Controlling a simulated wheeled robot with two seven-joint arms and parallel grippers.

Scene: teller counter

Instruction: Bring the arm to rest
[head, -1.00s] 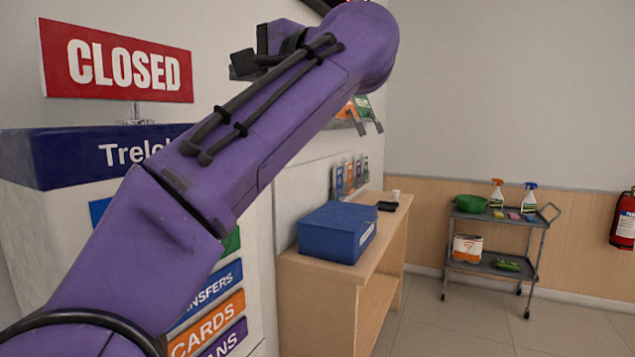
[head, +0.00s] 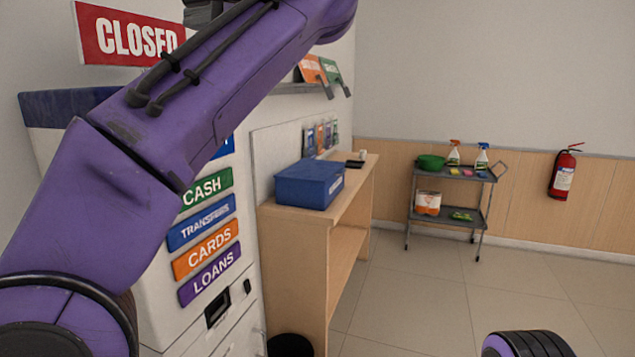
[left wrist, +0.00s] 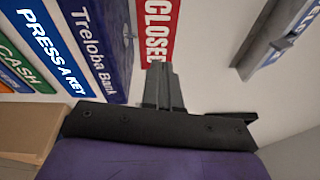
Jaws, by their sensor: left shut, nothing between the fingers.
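My left arm, purple with dark cables, rises from the lower left of the head view and leaves through the top edge. The left wrist view shows my left gripper (left wrist: 163,88) with its two grey fingers together and nothing between them. The fingers point up in that picture, toward the red CLOSED sign (left wrist: 160,30) and the dark blue Treloba Bank panel (left wrist: 103,35). My right gripper is not in view.
The kiosk (head: 160,300) with coloured labels stands behind my left arm. A blue box (head: 309,184) sits on a wooden counter (head: 291,222). A grey cart (head: 450,216) and a fire extinguisher (head: 564,174) are at the far wall. The tiled floor (head: 410,310) between is largely clear.

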